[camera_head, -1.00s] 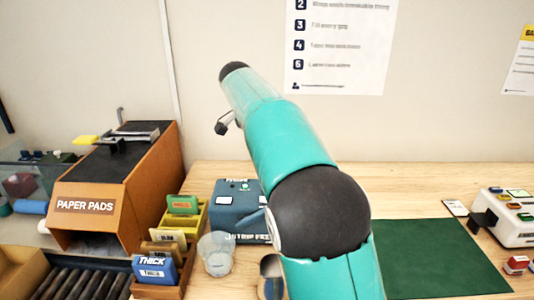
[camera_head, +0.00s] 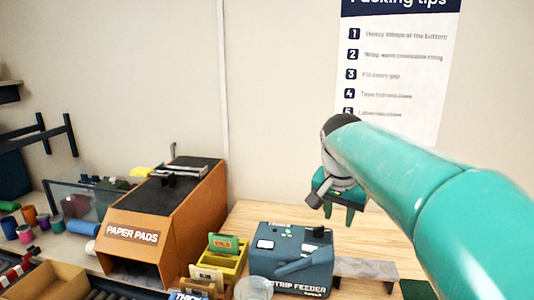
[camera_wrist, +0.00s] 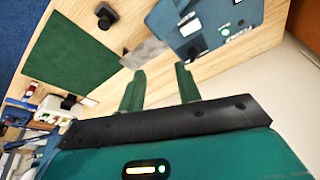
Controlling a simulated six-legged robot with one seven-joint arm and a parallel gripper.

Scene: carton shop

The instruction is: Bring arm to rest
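My arm reaches in from the right of the head view, and my gripper (camera_head: 335,208) hangs at its end, in front of the wall and above the bench. In the wrist view my gripper (camera_wrist: 160,85) shows two green fingers standing apart with nothing between them. The fingers touch no object.
A blue strip feeder (camera_head: 292,256) stands on the wooden bench below my gripper. A brown paper pads box (camera_head: 165,215) and a yellow card holder (camera_head: 232,262) are left of it. A green mat (camera_wrist: 72,60) shows in the wrist view. A poster (camera_head: 400,70) hangs behind.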

